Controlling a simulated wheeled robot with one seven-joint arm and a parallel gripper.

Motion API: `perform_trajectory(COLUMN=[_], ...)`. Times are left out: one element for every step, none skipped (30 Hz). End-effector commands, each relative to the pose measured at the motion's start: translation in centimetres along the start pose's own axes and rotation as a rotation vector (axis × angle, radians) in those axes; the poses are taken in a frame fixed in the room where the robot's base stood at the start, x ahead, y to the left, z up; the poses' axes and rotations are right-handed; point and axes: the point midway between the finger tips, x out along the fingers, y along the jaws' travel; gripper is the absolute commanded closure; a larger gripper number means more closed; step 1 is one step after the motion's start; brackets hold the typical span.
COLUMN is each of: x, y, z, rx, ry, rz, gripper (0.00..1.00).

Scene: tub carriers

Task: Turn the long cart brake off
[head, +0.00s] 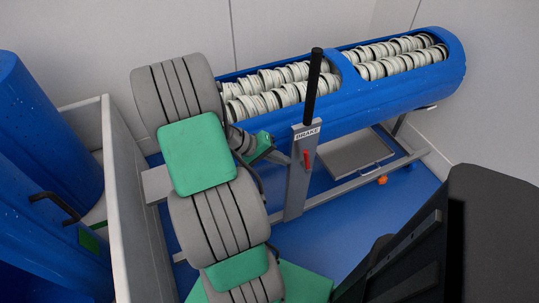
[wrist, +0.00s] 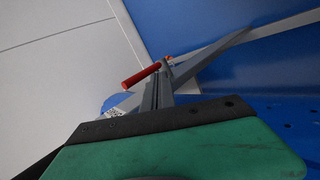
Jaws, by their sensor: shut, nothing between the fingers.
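The long cart is a blue tub (head: 390,98) on a grey frame, filled with rows of pale ring-shaped parts. Its grey upright post (head: 297,185) carries a label reading BRAKE (head: 307,133) and a black upright bar (head: 314,88) above. A short red brake lever (head: 307,159) sits in a slot below the label. In the wrist view the red lever (wrist: 141,77) sticks out to the left of the grey post. My gripper (head: 268,149) is shut and empty, just left of the post. Its green and black part fills the bottom of the wrist view. I cannot tell whether it touches the post.
A grey shelf (head: 355,152) and an orange piece (head: 382,180) are low on the cart. A pale panel (head: 130,200) and another blue tub (head: 45,130) with a black handle stand at the left. Walls rise behind the cart.

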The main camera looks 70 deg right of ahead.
Motion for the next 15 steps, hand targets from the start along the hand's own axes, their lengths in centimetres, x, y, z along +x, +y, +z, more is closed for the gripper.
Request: perform_trajectory(x=[0.8, 1.1, 1.4, 1.7, 1.9, 2.1, 2.3, 2.4, 2.5, 2.5, 2.5, 2.6, 2.5, 2.5, 2.5], y=[0.6, 1.1, 1.7, 2.0, 2.3, 2.6, 2.8, 2.9, 3.0, 3.1, 3.1, 3.1, 3.1, 3.1, 3.1], z=[0.0, -0.1, -0.2, -0.2, -0.2, -0.3, -0.3, -0.4, -0.4, -0.4, -0.4, -0.4, -0.4, -0.4, -0.4], rx=[0.005, 0.005, 0.005, 0.004, 0.004, 0.003, 0.003, 0.002, 0.001, 0.000, 0.000, 0.000, 0.000, -0.001, 0.000], ry=[-0.003, -0.002, -0.001, -0.002, -0.002, 0.000, 0.000, 0.000, 0.000, 0.001, 0.001, 0.001, 0.001, 0.001, 0.001], rz=[-0.001, -0.002, -0.002, -0.002, -0.002, -0.002, -0.001, -0.001, -0.002, -0.002, -0.002, -0.002, -0.002, -0.002, -0.002], gripper=[1.00, 1.00, 1.00, 1.00, 1.00, 1.00, 1.00, 1.00, 1.00, 1.00, 1.00, 1.00, 1.00, 1.00, 1.00])
